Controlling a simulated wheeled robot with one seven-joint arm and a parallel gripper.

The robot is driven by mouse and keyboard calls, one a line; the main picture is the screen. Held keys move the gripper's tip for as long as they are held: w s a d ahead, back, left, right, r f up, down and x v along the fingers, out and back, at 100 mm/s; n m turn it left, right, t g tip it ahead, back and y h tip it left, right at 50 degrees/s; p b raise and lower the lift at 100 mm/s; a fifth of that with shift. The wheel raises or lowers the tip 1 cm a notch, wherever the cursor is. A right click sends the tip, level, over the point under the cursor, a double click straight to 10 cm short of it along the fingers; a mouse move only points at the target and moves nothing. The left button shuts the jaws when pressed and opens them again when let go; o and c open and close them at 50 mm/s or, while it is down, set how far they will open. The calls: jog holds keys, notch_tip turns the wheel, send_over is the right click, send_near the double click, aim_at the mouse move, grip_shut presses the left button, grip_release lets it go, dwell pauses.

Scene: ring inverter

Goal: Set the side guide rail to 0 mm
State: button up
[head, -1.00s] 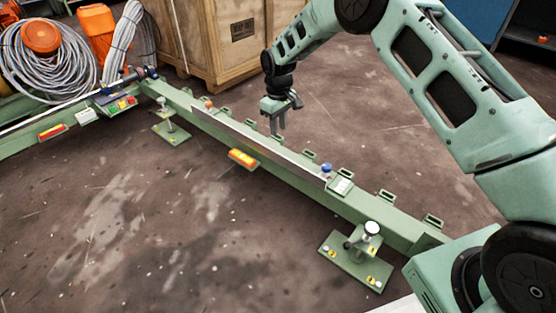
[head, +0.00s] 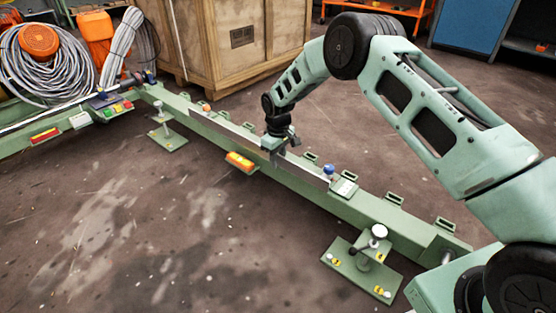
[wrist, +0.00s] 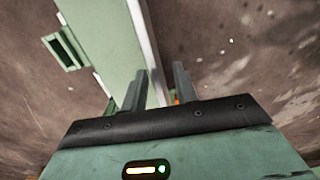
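The side guide rail (head: 240,139) is a long silver strip standing along the green beam (head: 400,229) in the head view. A blue knob (head: 328,170) is near its right end and an orange-red knob (head: 206,107) near its left end. My gripper (head: 278,153) points down at the middle of the rail. In the wrist view the rail's pale edge (wrist: 143,35) runs between the two dark fingers of my gripper (wrist: 162,84). The fingers are apart, with a gap beside the rail. The fingertips are partly hidden in the head view. No scale reading is legible.
A small plate (head: 343,187) sits on the beam by the blue knob. An orange box (head: 240,161) is on the beam's front side. Green brackets line the far side. A wooden crate (head: 240,40) stands behind; cable coils (head: 50,65) are at the left.

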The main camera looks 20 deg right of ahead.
grip_shut()
jog(key=shift+w+d+r+p, duration=0.2)
jog(key=shift+w+d+p, duration=0.3)
jog(key=shift+d+p, duration=0.25)
jog(key=shift+w+d+f, duration=0.15)
jog(key=shift+w+d, duration=0.1)
jog(key=shift+d, duration=0.1)
grip_release()
notch_tip(320, 180, up, 17)
jog(key=p, duration=0.8)
jog(key=shift+r, duration=0.2)
